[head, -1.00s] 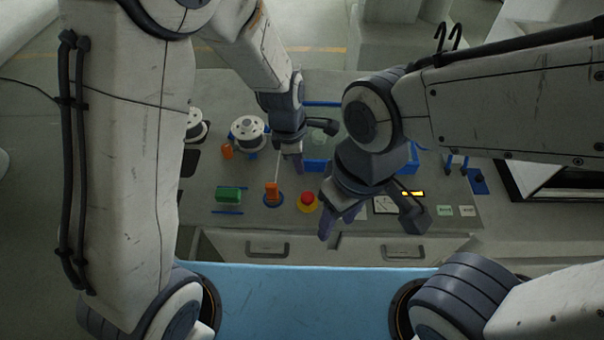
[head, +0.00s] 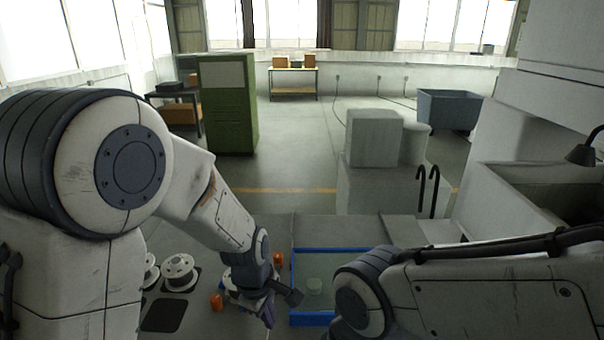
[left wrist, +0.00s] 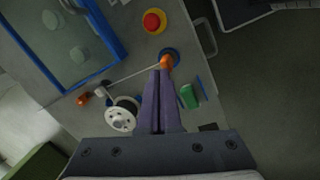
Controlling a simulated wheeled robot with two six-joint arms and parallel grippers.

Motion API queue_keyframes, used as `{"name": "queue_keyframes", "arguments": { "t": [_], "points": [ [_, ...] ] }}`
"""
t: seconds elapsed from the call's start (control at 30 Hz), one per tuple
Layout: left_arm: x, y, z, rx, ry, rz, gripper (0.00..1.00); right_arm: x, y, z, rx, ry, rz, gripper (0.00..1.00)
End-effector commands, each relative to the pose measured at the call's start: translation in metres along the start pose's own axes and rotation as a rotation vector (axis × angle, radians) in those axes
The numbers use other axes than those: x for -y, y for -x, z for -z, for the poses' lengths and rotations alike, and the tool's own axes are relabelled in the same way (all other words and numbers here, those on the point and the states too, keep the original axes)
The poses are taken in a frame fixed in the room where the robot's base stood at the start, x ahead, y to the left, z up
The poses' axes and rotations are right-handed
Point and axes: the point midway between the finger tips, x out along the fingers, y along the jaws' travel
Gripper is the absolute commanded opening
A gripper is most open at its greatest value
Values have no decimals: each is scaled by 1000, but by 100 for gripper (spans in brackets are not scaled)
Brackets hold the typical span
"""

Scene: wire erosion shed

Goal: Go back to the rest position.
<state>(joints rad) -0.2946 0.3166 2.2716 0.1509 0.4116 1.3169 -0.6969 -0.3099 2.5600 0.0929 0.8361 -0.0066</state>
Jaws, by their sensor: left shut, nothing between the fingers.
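My left gripper (head: 268,316) is over the left part of the worktop in the head view, at the picture's lower edge. In the left wrist view its purple fingers (left wrist: 159,75) are shut together with nothing between them. Their tips overlap an orange handle (left wrist: 167,61) on a round blue base in the picture; whether they touch it I cannot tell. My right arm comes in from the right in the head view, and its gripper is below the picture's edge.
A white spool (head: 180,272) stands left of my left gripper. A blue-rimmed tray (head: 312,319) lies between my arms. The left wrist view shows a red button (left wrist: 154,21) and a green block (left wrist: 187,96). A green cabinet (head: 227,105) stands behind on open floor.

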Motion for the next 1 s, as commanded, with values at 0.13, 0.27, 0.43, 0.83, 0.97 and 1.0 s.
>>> {"name": "queue_keyframes", "arguments": {
  "t": [0.13, 0.27, 0.43, 0.83, 0.97, 1.0],
  "points": [
    [27, 22, 34, -47, -357, -19, 0, 0, 0, 0, 0, 0, 0, 50],
    [44, 32, 50, -79, -597, -18, 0, 0, 0, 0, 0, 0, 0, 50],
    [62, 41, 64, -109, -815, -8, 0, 0, 0, 0, 0, 0, 0, 50],
    [91, 48, 73, -149, -1197, 23, 0, 0, -8, 0, 0, 0, 0, 50],
    [92, 41, 46, -115, -1272, 20, 0, -2, -21, -1, 0, -1, 0, 50],
    [92, 40, 38, -104, -1295, 19, 0, -2, -25, -1, 0, -2, 0, 50]
  ]
}}
